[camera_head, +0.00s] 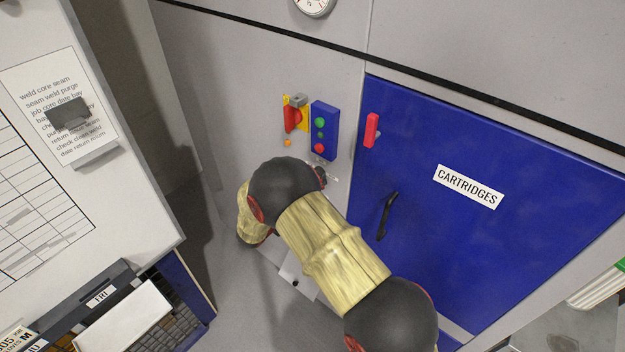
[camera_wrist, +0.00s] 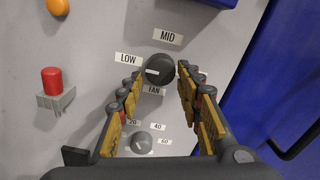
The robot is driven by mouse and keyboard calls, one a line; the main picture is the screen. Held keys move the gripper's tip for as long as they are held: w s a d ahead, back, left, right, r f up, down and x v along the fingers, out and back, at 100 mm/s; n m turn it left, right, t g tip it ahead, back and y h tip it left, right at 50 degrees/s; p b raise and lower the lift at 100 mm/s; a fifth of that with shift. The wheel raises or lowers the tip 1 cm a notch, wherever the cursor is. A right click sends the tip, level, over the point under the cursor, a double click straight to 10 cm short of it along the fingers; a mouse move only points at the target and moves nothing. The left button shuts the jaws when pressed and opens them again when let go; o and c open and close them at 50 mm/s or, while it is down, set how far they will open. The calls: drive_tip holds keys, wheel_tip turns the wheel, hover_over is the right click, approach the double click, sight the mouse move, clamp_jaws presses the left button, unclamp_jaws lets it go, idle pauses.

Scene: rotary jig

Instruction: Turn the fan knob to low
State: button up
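The fan knob (camera_wrist: 160,69) is a round dark knob with a white mark on its left part, on the side of the LOW label (camera_wrist: 128,59). The MID label (camera_wrist: 168,37) is above it and the FAN label (camera_wrist: 153,90) just below. My gripper (camera_wrist: 159,75) is open, with one yellow-padded finger on each side of the knob. Narrow gaps seem to show between fingertips and knob; I cannot tell if either touches. In the head view my arm hides the knob and the gripper.
A second grey knob (camera_wrist: 142,142) with number labels is below. A red button (camera_wrist: 52,81) on a grey bracket is at the left. A blue button box (camera_head: 324,130) and a red-and-yellow switch (camera_head: 295,114) are above my arm. The blue cartridges door (camera_head: 450,240) is at the right.

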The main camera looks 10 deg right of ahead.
drive_tip(key=shift+o, duration=1.4)
drive_tip(key=shift+r, duration=0.1)
drive_tip(key=v, duration=1.2)
